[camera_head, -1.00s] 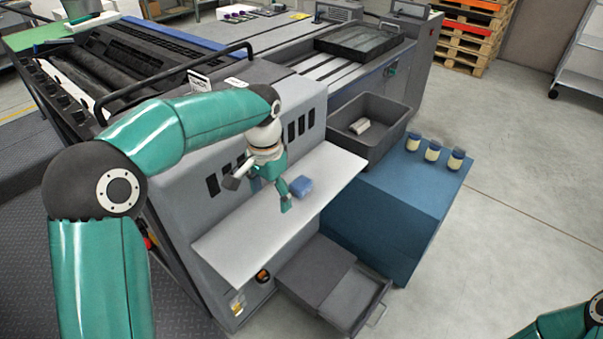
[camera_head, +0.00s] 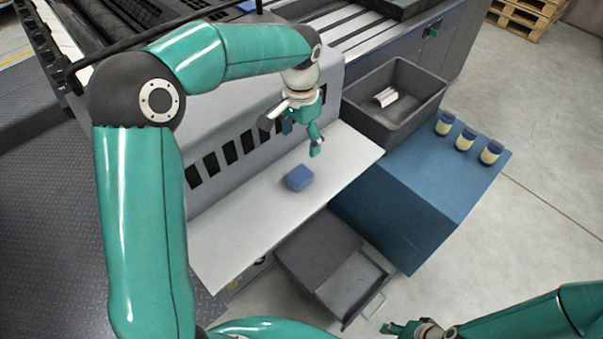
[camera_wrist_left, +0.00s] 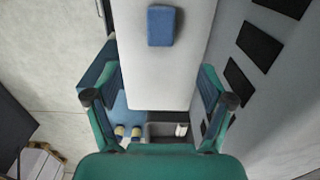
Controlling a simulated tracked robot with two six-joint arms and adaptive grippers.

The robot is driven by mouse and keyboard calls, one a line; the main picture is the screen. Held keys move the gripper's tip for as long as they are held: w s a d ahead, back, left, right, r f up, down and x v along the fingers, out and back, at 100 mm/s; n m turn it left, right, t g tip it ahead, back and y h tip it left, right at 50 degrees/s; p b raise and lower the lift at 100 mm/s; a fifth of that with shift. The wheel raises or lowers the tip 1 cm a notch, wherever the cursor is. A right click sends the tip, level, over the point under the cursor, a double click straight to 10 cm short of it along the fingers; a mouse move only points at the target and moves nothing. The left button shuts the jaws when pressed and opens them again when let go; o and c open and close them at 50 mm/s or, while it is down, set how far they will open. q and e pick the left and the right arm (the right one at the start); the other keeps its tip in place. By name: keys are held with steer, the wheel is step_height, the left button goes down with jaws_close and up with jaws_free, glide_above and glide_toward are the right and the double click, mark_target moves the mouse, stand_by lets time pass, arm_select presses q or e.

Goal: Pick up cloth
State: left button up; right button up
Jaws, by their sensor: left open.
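A folded blue cloth (camera_head: 299,177) lies on the white shelf (camera_head: 240,225) along the front of the grey machine. In the left wrist view the cloth (camera_wrist_left: 161,26) is at the top centre, apart from the fingers. My left gripper (camera_head: 302,136) is open and empty, above the shelf beyond the cloth in the head view. Its spread fingers show in the left wrist view (camera_wrist_left: 160,98). My right gripper (camera_head: 408,328) is at the bottom edge of the head view, away from the shelf, and its jaw opening is unclear.
Blue-lidded jars (camera_head: 464,141) line the cabinet's far right edge. An open grey drawer (camera_head: 352,292) juts out below the shelf.

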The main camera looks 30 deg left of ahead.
arm_select(q)
glide_above(300, 173)
step_height(300, 173, down, 7)
steer(key=shift+w+f, duration=0.1)
steer(key=shift+f+p, duration=0.65)
steer(key=shift+f, duration=2.5)
steer(key=shift+c, duration=0.3)
steer(key=c, duration=1)
